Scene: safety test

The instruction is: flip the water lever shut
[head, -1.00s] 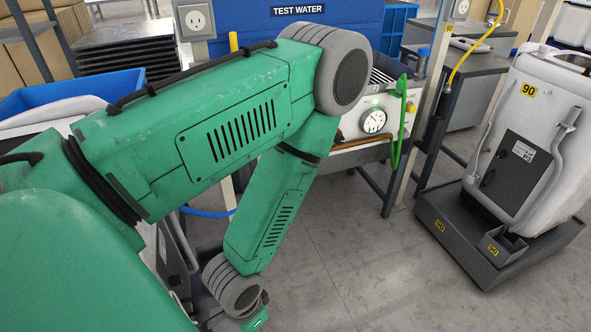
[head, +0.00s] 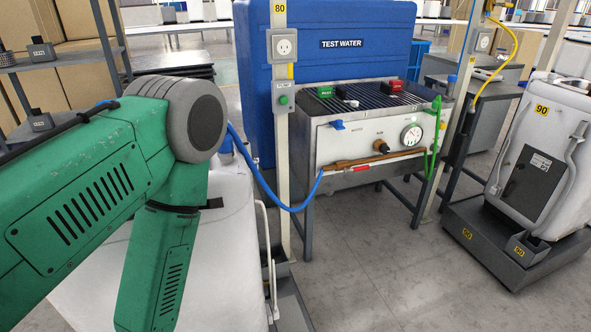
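A blue hose (head: 268,188) meets the panel's lower left, near a brown bar and a small red piece (head: 362,168). A round gauge (head: 411,135) is at the panel's right. My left arm comes in from the left, its forearm pointing down, well left of the bench. Its gripper is below the frame. My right arm and gripper are not in view.
A post (head: 281,140) with an outlet and a green button stands in front of the bench's left side. A white machine (head: 530,150) sits in a dark tray at right. A white cabinet (head: 225,220) lies beside my arm. The floor before the bench is clear.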

